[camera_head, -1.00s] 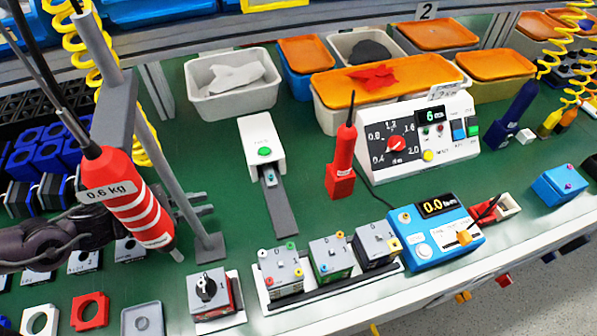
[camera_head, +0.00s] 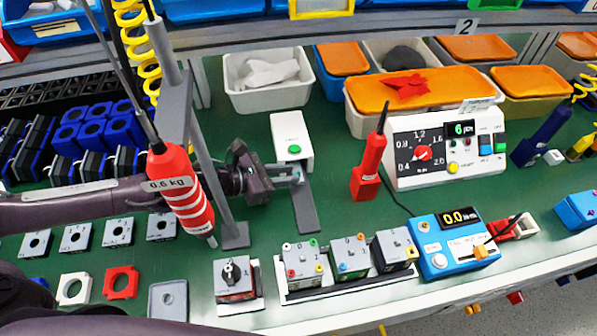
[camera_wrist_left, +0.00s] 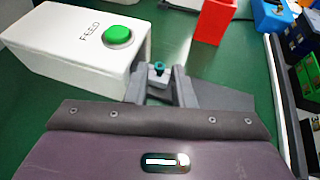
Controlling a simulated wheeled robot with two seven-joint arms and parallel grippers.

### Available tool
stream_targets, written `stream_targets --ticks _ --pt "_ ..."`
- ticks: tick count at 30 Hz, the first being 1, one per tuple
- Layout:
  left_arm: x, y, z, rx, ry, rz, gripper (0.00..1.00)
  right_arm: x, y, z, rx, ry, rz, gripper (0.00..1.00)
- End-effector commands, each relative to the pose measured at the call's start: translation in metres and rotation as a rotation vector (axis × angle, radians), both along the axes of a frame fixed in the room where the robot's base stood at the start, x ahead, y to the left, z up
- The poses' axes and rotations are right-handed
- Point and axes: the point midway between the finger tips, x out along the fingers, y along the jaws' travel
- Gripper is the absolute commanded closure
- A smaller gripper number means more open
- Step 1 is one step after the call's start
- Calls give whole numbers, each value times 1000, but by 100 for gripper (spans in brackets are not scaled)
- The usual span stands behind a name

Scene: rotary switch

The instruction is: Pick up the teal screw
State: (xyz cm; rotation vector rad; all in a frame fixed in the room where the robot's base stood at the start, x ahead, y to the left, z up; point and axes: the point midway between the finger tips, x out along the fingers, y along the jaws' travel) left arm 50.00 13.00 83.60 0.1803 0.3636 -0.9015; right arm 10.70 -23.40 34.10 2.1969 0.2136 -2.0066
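The teal screw (camera_wrist_left: 158,66) stands upright at the outlet of the white feeder (camera_wrist_left: 85,45), which has a green button and the word FEED. In the left wrist view the screw shows between the two fingertips of my left gripper (camera_wrist_left: 160,82). The fingers are apart, one on each side of the screw, and do not appear closed on it. In the head view my left gripper (camera_head: 292,176) is at the front of the feeder (camera_head: 291,140), and the screw there is too small to make out clearly. My right gripper is not in view.
A hanging red screwdriver (camera_head: 180,190) and its grey stand (camera_head: 235,238) are close to my left arm. A red tool holder (camera_head: 365,185) stands right of the feeder. Switch blocks (camera_head: 303,262) sit in front. Green bench is clear around the feeder's grey ramp (camera_head: 305,208).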

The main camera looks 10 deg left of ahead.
Motion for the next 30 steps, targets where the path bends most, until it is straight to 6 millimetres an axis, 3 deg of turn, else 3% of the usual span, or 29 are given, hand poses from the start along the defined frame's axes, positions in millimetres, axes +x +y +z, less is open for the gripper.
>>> stream_targets --ticks 6,13,19,30 --pt "13 -16 -8 -2 0 -1 78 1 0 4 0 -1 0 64" --pt "13 -17 -9 -1 1 0 78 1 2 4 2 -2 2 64" --pt "13 -17 -9 -1 1 0 100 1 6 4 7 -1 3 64" --pt "13 -17 -9 -1 1 0 100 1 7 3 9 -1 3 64"
